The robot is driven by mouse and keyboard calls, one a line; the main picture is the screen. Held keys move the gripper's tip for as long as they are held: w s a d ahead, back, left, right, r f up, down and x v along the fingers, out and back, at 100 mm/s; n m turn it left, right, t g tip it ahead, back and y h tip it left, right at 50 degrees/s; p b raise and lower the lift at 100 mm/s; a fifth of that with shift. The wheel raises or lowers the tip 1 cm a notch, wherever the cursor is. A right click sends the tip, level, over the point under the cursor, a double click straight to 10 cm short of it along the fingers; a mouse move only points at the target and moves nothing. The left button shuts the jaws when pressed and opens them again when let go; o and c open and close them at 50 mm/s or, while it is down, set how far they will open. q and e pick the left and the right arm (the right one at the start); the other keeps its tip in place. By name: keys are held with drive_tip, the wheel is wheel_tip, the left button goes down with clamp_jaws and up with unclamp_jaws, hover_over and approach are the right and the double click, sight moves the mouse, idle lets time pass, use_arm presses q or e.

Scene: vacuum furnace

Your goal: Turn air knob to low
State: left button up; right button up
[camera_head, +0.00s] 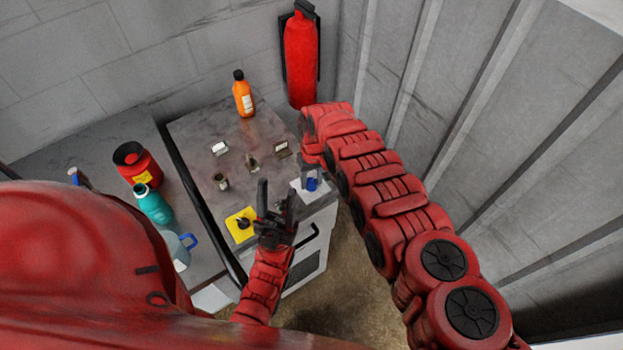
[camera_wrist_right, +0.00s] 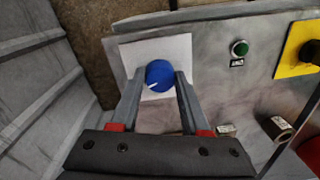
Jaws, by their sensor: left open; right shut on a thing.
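The blue air knob (camera_head: 312,184) sits on a white square plate (camera_head: 299,192) at the right front corner of the grey cabinet top. In the right wrist view the blue knob (camera_wrist_right: 160,75) has a short white mark pointing to the lower left. My right gripper (camera_wrist_right: 160,84) is shut on the knob, one finger on each side. In the head view the right gripper is mostly hidden by its arm. My left gripper (camera_head: 276,197) is open and empty, above the cabinet's front edge beside the yellow plate (camera_head: 234,231). Any low marking is not readable.
A black knob (camera_head: 243,223) sits on the yellow plate. A green button (camera_wrist_right: 240,48) is near the blue knob. An orange bottle (camera_head: 243,94) stands at the back, and a red extinguisher (camera_head: 301,58) hangs behind. A handle (camera_head: 309,238) is on the cabinet front.

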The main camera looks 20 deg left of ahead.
clamp_jaws()
drive_tip(key=shift+f+n+b, duration=0.25)
drive_tip(key=shift+n+b, duration=0.65)
drive_tip(key=shift+b, duration=0.2)
drive_tip(key=n+b, duration=0.9)
drive_tip(key=b, duration=0.4)
drive_tip(key=shift+w+a+b, duration=0.1)
drive_tip(key=shift+b, duration=0.3)
drive_tip(key=shift+n+h+b, duration=0.3)
drive_tip(key=shift+n+b, duration=0.7)
drive_tip(key=shift+n, duration=0.1)
drive_tip(key=shift+r+n+b, duration=0.2)
drive_tip(key=shift+n+b, duration=0.3)
drive_tip(key=shift+n, duration=0.1)
